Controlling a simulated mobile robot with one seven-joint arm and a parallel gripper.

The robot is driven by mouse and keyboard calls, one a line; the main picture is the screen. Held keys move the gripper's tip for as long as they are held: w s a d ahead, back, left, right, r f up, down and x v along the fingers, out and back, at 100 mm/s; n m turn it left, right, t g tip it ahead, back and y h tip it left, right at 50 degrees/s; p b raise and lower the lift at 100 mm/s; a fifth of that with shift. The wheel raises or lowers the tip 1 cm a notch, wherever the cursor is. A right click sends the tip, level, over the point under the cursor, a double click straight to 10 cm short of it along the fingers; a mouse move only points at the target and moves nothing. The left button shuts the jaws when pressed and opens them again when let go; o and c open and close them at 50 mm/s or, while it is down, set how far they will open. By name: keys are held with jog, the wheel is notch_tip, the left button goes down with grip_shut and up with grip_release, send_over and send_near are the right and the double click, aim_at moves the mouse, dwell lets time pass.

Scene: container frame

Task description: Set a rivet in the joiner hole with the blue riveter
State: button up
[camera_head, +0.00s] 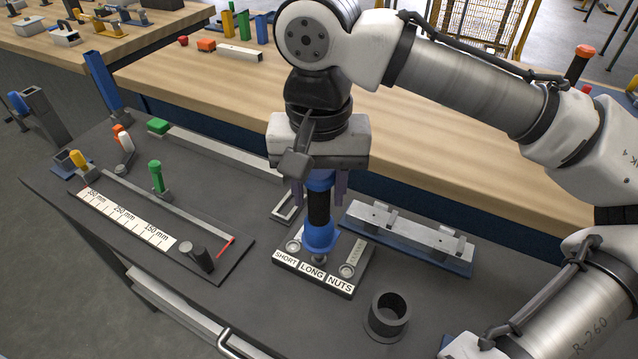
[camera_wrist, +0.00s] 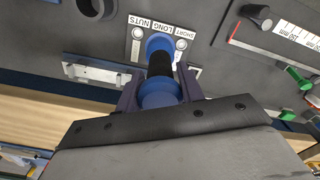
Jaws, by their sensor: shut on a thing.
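I cannot tell whether the nose touches the tray or holds a rivet. In the wrist view the gripper (camera_wrist: 159,86) has a finger on each side of the riveter (camera_wrist: 160,45). To the right a metal rail piece with upright blocks (camera_head: 408,233) lies on a blue base; it may be the joiner. No hole shows clearly.
An empty dark round holder (camera_head: 388,318) stands front right of the tray. A measuring jig (camera_head: 150,226) with a millimetre scale and a green-handled clamp (camera_head: 156,174) is at left. A long metal profile (camera_head: 220,151) lies behind. A wooden bench (camera_head: 440,150) borders the grey table.

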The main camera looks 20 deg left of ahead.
aim_at(319, 172)
jog(key=shift+r+p, duration=2.65)
jog(key=shift+r, duration=0.3)
jog(key=shift+f, duration=0.1)
